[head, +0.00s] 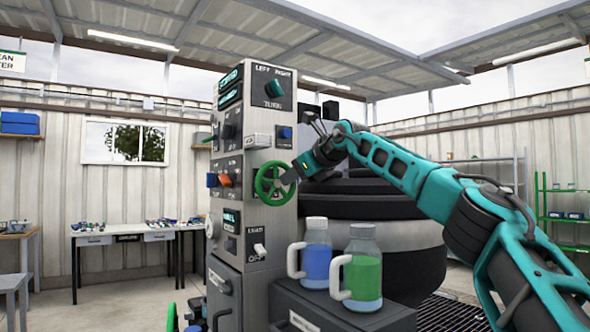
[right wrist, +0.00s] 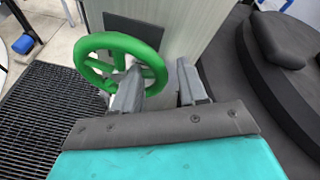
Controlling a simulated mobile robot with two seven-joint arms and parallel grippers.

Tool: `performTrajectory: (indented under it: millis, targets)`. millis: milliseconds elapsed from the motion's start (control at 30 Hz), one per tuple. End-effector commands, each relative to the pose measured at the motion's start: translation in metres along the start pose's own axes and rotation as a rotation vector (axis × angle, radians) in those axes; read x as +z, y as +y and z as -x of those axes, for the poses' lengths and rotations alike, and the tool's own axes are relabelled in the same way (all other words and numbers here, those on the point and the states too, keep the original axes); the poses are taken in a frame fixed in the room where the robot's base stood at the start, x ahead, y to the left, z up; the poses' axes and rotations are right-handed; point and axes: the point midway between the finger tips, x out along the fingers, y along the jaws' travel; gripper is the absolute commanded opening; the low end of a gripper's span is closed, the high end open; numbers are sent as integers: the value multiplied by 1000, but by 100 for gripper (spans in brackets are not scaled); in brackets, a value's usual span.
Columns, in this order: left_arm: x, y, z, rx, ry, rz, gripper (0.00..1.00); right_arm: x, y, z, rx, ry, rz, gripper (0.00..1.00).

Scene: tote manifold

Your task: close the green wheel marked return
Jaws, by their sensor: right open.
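The green wheel (head: 262,190) is mounted on the front of a grey control column, below a white lever. No "return" marking is readable on it. My right gripper (head: 299,171) is at the wheel's right side, its jaws apart. In the right wrist view the green wheel (right wrist: 112,40) fills the upper left. There my right gripper (right wrist: 158,78) has one finger overlapping the wheel's right part and the other outside the rim, in front of the column. Whether a finger touches the rim cannot be told. My left gripper is not in view.
The column (head: 225,262) carries knobs, switches and small displays. Blue (head: 316,262) and green (head: 365,277) bottles stand on a dark box below the wheel to the right. A dark round tank (head: 390,205) is behind my right arm. A table (head: 130,233) stands at the far left.

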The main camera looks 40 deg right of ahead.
Motion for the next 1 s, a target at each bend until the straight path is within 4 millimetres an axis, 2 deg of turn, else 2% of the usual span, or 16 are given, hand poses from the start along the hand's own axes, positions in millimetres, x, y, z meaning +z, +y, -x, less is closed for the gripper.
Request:
performTrajectory:
  millis: [300, 733, 1000]
  targets:
    - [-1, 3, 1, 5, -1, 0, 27, 0, 1, -3, 0, 0, 1, 41]
    - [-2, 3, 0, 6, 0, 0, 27, 0, 0, -2, -1, 0, 0, 0]
    - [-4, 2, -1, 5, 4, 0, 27, -1, 0, -2, 0, -1, -5, 0]
